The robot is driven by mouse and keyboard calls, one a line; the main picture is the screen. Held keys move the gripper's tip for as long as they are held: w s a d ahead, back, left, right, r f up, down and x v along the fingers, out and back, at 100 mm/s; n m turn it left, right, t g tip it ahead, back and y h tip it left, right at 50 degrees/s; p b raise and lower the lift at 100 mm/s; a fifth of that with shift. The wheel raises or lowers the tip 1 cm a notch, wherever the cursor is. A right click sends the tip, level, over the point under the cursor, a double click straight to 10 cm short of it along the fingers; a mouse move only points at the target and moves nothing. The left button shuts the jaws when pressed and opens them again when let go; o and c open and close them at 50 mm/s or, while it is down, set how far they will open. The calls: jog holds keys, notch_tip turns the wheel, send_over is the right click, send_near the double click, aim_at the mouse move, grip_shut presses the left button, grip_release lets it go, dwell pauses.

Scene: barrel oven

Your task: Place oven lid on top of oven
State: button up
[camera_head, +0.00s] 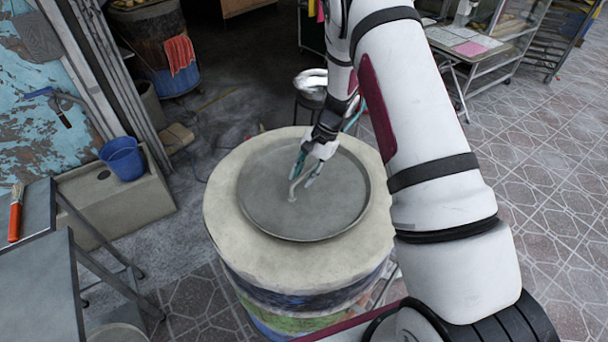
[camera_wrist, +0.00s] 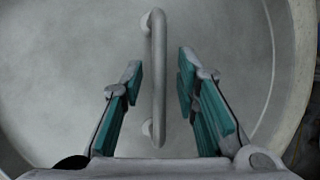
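The barrel oven (camera_head: 225,215) stands in the middle of the head view, with a pale round top and a painted side. The round grey lid (camera_head: 265,205) lies on top of it, flat and roughly centred. In the wrist view the lid (camera_wrist: 60,80) fills most of the picture, with the oven's pale rim around it. The lid's bar handle (camera_wrist: 158,75) runs between my fingers. My gripper (camera_head: 302,180) is over the lid at the handle. In the wrist view my gripper (camera_wrist: 160,85) is open, with a gap on each side of the handle.
A blue bucket (camera_head: 122,158) stands on a concrete block at the left. A grey table (camera_head: 40,285) with a red-handled tool (camera_head: 15,212) is at the lower left. A metal bowl (camera_head: 311,82) sits on a stool behind the oven. Tiled floor (camera_head: 545,190) is clear at the right.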

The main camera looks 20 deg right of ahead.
jog(key=s+b+v, duration=0.1)
jog(key=b+v, duration=0.1)
jog(key=v, duration=1)
jog(key=s+a+r+n, duration=0.2)
jog(key=s+r, duration=0.1)
jog(key=r, duration=0.7)
jog(key=s+a+r+n+t+h, duration=0.1)
jog(key=s+r, duration=0.5)
jog(key=s, duration=0.6)
jog(key=s+a+r+n+t+h, duration=0.2)
jog(key=s+r+n+t+h, duration=0.2)
jog(key=s+r+n, duration=0.3)
jog(key=s, duration=0.5)
jog(key=shift+s+n+t, duration=0.2)
jog(key=shift+n+t, duration=0.2)
